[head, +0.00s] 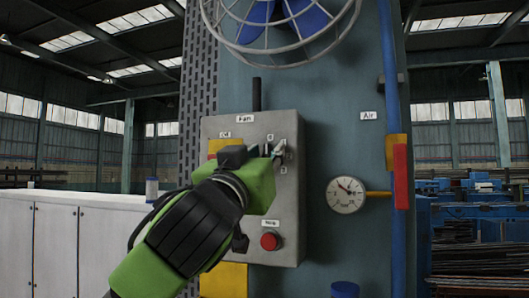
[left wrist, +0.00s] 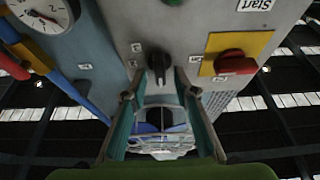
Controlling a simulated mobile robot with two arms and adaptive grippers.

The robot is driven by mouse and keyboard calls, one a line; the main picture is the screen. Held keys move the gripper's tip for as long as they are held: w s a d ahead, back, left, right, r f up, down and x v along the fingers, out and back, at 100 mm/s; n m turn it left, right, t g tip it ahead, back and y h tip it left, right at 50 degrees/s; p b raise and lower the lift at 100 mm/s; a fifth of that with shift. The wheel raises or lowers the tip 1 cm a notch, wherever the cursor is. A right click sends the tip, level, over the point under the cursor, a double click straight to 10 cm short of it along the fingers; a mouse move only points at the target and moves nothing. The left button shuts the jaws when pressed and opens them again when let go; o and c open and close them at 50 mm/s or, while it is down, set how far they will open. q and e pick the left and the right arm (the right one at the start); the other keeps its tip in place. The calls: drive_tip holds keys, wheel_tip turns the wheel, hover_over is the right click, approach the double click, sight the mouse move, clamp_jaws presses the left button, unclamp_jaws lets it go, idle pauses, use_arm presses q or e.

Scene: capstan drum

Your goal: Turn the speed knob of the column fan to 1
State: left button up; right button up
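The grey control box (head: 297,215) labelled "Fan" is on the column. Its dark speed knob (left wrist: 158,62) shows in the left wrist view, where the picture is upside down; small number labels sit around it, too blurred to read surely. In the head view my gripper partly hides the knob. My left gripper (head: 270,150) is in front of the box at the knob. In the left wrist view its two fingers (left wrist: 157,78) are apart, one on each side of the knob, with gaps visible. The fan (head: 280,18) in its wire cage is above. My right gripper is in neither view.
A red switch (left wrist: 235,63) on a yellow plate (left wrist: 238,44) is beside the knob. A red button (head: 271,241) is lower on the box. A pressure gauge (head: 346,194) and blue pipe (head: 389,80) are to the right.

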use_arm(q)
clamp_jaws()
drive_tip(key=shift+m, duration=0.5)
drive_tip(key=shift+m+g+h, duration=0.3)
drive_tip(key=shift+m+h, duration=0.4)
drive_tip(key=shift+m, duration=0.2)
drive_tip(key=m+g+h, duration=0.1)
drive_tip(key=m+h, duration=0.1)
drive_tip(key=m, duration=0.2)
drive_tip(key=shift+m, duration=0.3)
drive_tip(key=shift+m+g+h, duration=0.35)
drive_tip(key=shift+m+g, duration=0.2)
drive_tip(key=shift+m, duration=0.7)
drive_tip(key=shift+m+g+h, duration=0.35)
drive_tip(key=shift+m+g, duration=0.2)
drive_tip(key=shift+m, duration=0.7)
unclamp_jaws()
drive_tip(key=shift+s, duration=0.1)
